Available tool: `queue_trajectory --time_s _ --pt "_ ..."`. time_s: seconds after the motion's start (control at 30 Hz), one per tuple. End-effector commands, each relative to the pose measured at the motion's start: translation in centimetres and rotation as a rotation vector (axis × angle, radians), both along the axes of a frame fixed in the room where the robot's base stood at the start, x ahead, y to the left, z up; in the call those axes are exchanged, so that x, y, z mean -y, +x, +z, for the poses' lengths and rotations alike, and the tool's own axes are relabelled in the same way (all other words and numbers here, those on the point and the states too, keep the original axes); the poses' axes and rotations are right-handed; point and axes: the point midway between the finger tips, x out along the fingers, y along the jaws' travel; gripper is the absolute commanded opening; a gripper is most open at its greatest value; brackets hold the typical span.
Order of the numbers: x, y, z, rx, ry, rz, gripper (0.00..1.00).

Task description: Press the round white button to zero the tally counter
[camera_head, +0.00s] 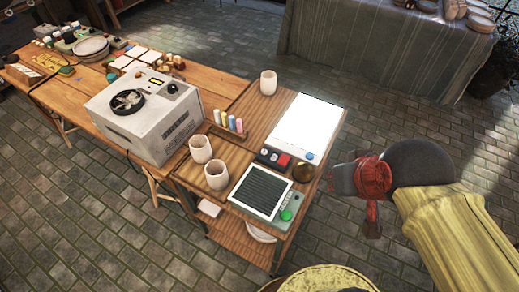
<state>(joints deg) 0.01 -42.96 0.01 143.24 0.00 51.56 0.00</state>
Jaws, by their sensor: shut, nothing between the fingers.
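A small dark box (273,158), which looks like the tally counter, lies on the wooden table beside the lit white panel. A small round white button (264,152) shows on its left part and a red patch on its right part. Any digits are too small to read. My gripper (330,178) reaches in from the right, past the table's right edge. It is shut and empty, and it is apart from the box, to its right. A brownish round knob or ball (304,171) lies between them.
A green-edged device with a dark ribbed pad (259,192) and a green button (286,215) sits in front of the box. Pale cups (216,175), coloured sticks (229,122) and a large grey-white machine (146,112) stand to the left. The bright white panel (308,124) lies behind.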

Motion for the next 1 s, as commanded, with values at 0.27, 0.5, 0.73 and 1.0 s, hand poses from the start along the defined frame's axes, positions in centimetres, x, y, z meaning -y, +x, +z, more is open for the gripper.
queue_trajectory --time_s 0.27,0.5,0.73,1.0 --pt "0.0 0.1 0.0 0.001 -0.001 0.000 0.00" --pt "2.6 5.4 0.6 0.052 -0.135 0.036 0.00" --pt "4.6 19.1 0.6 0.200 -0.412 0.266 0.00" --pt "-2.8 31.7 -6.9 0.367 -0.529 0.784 0.00"
